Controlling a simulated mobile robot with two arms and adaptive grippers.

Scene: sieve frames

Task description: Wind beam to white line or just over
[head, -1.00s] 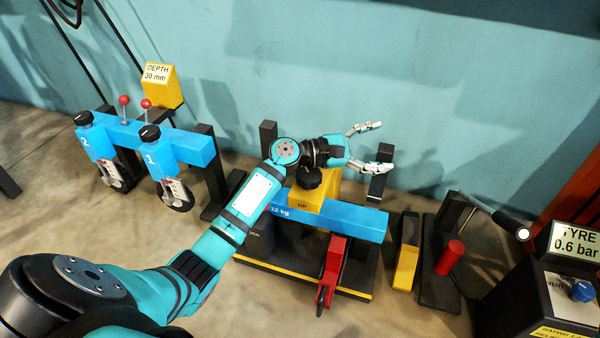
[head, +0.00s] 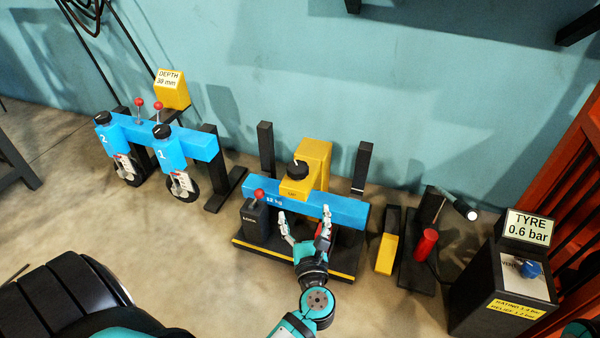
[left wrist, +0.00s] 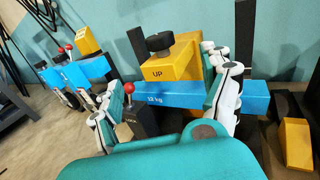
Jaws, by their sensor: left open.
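The blue beam marked 12 kg (head: 345,208) lies across a black stand in the head view. A yellow block (head: 316,160) with a black knob (head: 297,169) rises at its middle; the block reads UP in the left wrist view (left wrist: 170,70). My left gripper (head: 305,218) is open and empty in front of the beam, its fingers pointing up toward it. A red part (head: 324,232) under the beam is mostly hidden by the right-hand finger. In the left wrist view the fingers (left wrist: 165,95) frame the beam. My right gripper is not in view.
A black LOCK box with a red-knobbed lever (head: 258,196) stands left of the gripper. Black posts (head: 362,168) rise behind the beam. A second blue beam with two wheels (head: 195,145) is at left. A red cylinder (head: 426,243) and a tyre box (head: 490,300) stand right.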

